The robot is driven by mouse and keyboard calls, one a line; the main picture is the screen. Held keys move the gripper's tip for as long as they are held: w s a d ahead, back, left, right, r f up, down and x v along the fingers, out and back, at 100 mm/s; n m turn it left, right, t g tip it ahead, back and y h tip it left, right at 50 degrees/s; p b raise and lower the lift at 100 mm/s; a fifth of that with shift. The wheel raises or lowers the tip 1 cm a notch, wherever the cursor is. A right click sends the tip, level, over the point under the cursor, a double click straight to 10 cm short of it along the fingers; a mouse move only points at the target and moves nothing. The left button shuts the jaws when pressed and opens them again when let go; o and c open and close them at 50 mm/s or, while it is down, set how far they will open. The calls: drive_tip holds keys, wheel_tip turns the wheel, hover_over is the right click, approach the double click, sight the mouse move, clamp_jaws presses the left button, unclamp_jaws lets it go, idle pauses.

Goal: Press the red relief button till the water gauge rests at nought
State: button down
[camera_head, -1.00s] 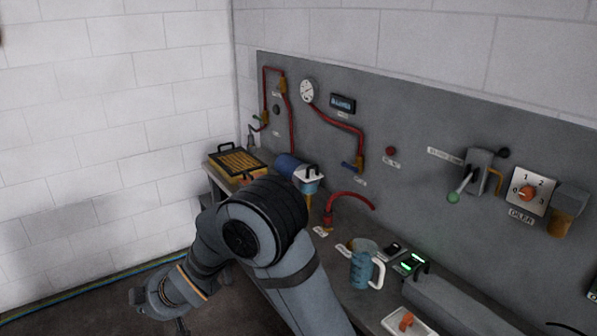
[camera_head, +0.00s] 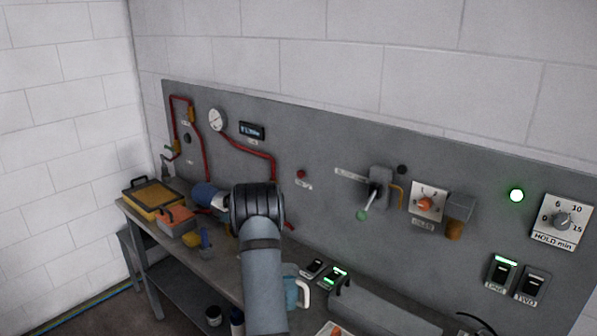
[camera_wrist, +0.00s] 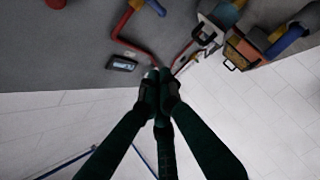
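The small red button (camera_head: 300,174) sits on the grey wall panel, right of the red pipe, with an unreadable label below it. A round white gauge (camera_head: 216,119) is at the upper left of the panel; its needle is too small to read. A dark display (camera_head: 252,131) is just right of the gauge and also shows in the wrist view (camera_wrist: 122,63). My gripper (camera_wrist: 159,75) has its fingers drawn together, with nothing seen between them. Its tips overlap the pipe's end near the gauge. In the head view my arm hides the gripper.
A lever with a green knob (camera_head: 362,215) juts out right of the button, then an orange dial (camera_head: 425,203). The panel around the button looks clear.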

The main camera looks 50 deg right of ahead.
sight(301, 174)
drive_tip(key=s+d+r+h, duration=0.2)
drive_tip(key=s+d, duration=0.3)
drive_tip(key=d, duration=0.1)
drive_tip(key=shift+s+g, duration=0.25)
drive_tip(key=shift+g, duration=0.15)
drive_tip(key=d+p, duration=0.3)
drive_tip(key=d, duration=0.5)
drive_tip(key=shift+s+d, duration=0.35)
drive_tip(key=shift+s, duration=0.05)
drive_tip(key=shift+f, duration=0.1)
drive_tip(key=shift+d+b, duration=0.2)
drive_tip(key=shift+b, duration=0.25)
idle(0.5)
